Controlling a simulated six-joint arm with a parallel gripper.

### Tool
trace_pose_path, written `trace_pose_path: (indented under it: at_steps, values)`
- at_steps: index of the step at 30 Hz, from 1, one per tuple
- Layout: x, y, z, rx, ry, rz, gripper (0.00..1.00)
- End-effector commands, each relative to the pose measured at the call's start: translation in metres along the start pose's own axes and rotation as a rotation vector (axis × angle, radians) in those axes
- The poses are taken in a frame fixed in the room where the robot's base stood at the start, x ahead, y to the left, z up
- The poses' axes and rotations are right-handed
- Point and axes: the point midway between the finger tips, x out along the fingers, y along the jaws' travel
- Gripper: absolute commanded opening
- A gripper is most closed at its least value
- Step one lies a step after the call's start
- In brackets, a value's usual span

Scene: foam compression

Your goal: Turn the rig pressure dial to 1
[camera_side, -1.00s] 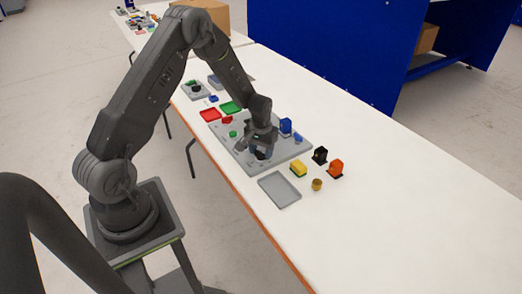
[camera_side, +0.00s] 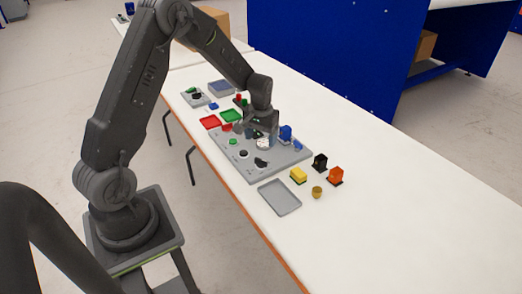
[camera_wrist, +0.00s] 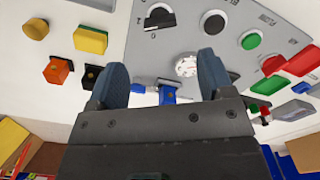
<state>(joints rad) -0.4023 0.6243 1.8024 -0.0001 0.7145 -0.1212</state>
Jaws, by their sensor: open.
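The grey rig panel (camera_side: 283,166) lies on the white table. A black knob (camera_side: 261,162) sits near its front edge; it also shows at the top of the wrist view (camera_wrist: 160,16), with small scale marks and digits beside it. Its exact setting is too small to read surely. A round white gauge (camera_wrist: 187,66) sits on the panel near the fingers. My gripper (camera_wrist: 162,62) is open and empty, its blue-grey fingers apart. In the side view my gripper (camera_side: 258,134) is above the back part of the panel, clear of the black knob.
A green button (camera_wrist: 251,41) and a black button (camera_wrist: 214,22) sit on the panel. A blue block (camera_side: 286,132) stands at its back edge. Yellow (camera_side: 298,175), black (camera_side: 320,162) and orange (camera_side: 336,175) pieces stand to the right. An empty grey tray (camera_side: 280,197) lies in front.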

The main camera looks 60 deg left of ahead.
Motion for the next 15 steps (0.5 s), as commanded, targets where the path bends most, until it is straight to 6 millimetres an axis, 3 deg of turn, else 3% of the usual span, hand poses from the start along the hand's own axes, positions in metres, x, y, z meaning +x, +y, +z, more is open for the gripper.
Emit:
trace_pose_path:
  at_steps: [6, 15]
  values:
    - [-0.037, 0.000, -0.001, 0.000, 0.003, 0.000, 0.74]
    - [-0.050, 0.000, 0.000, 0.000, 0.000, 0.000, 0.74]
